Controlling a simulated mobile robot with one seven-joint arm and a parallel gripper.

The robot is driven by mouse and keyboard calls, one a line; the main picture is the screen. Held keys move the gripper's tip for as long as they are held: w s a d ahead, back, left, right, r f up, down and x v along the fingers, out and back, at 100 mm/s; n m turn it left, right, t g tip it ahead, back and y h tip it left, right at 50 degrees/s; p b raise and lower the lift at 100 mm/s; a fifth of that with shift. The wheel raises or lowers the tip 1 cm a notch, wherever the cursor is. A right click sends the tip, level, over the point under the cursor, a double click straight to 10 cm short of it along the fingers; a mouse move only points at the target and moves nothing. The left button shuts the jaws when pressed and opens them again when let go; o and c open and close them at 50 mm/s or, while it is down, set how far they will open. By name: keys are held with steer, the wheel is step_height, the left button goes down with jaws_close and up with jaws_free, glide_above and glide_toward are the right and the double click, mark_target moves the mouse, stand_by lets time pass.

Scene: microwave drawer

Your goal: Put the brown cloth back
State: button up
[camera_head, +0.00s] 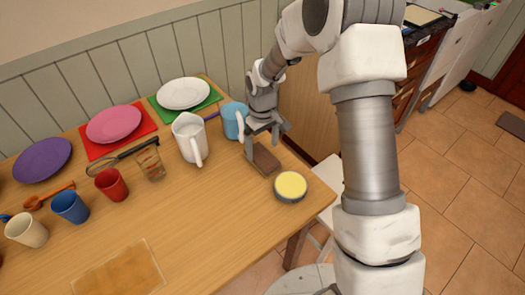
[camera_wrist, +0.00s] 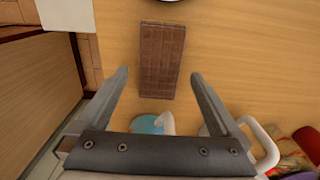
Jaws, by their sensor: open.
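A brown, flat rectangular piece (camera_head: 264,159) with a grid of lines lies on the wooden table near its right edge; I take it for the brown cloth. In the wrist view the brown cloth (camera_wrist: 161,58) lies ahead of and between my fingertips, its lower end near their level in the picture. My gripper (camera_head: 267,132) is open over the far side of the cloth. In the wrist view my gripper (camera_wrist: 159,76) has nothing between its fingers. I cannot tell the exact height of the fingertips above the table.
A round tin with a yellow top (camera_head: 291,185) stands just in front of the cloth. A blue mug (camera_head: 234,121) and a white pitcher (camera_head: 188,137) stand behind and left. Plates, cups and a whisk fill the left. A tan rectangle (camera_head: 118,272) lies at the front, with bare table between.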

step_height(320, 180, up, 9)
steer(key=p, duration=0.1)
step_height(320, 180, up, 8)
steer(key=m+t, duration=0.1)
glide_above(263, 156)
steer(key=s+d, duration=0.3)
steer(key=s, duration=0.1)
steer(key=s+d+r+m+t, duration=0.2)
steer(key=s+r, duration=0.3)
steer(key=s, duration=0.5)
steer(key=s+d+r+m+t, duration=0.2)
steer(key=s+d+r, duration=0.3)
steer(key=s, duration=0.6)
steer(key=shift+s+r+m+t, duration=0.2)
steer(key=shift+r+m+t, duration=0.1)
steer(key=shift+r+m, duration=0.5)
steer(key=shift+f, duration=0.15)
step_height(263, 156, up, 6)
steer(key=p, duration=0.5)
steer(key=shift+p, duration=0.4)
